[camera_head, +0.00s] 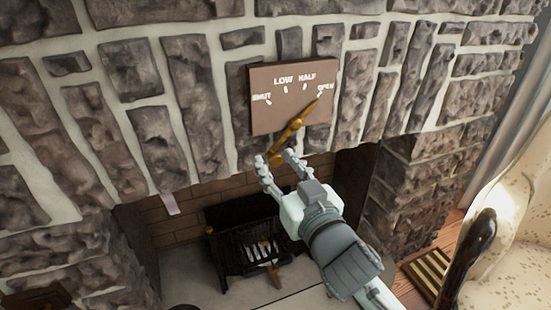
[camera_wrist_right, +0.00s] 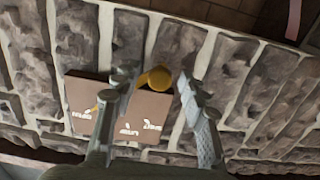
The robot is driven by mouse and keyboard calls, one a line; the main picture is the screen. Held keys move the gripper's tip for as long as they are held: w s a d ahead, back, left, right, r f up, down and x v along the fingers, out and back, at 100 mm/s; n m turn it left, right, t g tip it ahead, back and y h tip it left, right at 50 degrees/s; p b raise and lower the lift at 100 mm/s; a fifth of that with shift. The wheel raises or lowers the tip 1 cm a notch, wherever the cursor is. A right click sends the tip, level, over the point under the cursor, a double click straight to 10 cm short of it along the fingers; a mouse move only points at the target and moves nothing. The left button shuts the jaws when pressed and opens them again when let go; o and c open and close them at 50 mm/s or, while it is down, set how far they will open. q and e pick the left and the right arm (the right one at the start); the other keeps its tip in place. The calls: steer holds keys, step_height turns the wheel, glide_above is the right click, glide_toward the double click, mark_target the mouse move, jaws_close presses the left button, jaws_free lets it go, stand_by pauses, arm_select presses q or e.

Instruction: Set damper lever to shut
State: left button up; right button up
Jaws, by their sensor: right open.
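The damper lever (camera_head: 296,124) is a golden handle on a brown plate (camera_head: 262,112) fixed to the stone chimney. The plate is marked SHUT, LOW, HALF and OPEN from left to right. The lever's pointed end lies up and right, by the OPEN mark. Its lower end points down and left, at my right gripper (camera_head: 274,158). My right gripper is open. In the right wrist view, the lever's round end (camera_wrist_right: 158,78) shows between the two spread fingers; I cannot tell whether either touches it. My left gripper is not in view.
The stone wall (camera_head: 128,75) surrounds the plate. Below is the fireplace opening with a dark fire grate (camera_head: 232,245). A patterned armchair (camera_head: 515,190) stands at the right. A small pink tag (camera_head: 171,204) hangs at the opening's upper left.

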steer(key=shift+w+a, duration=0.25)
steer(key=shift+w, duration=0.45)
jaws_close()
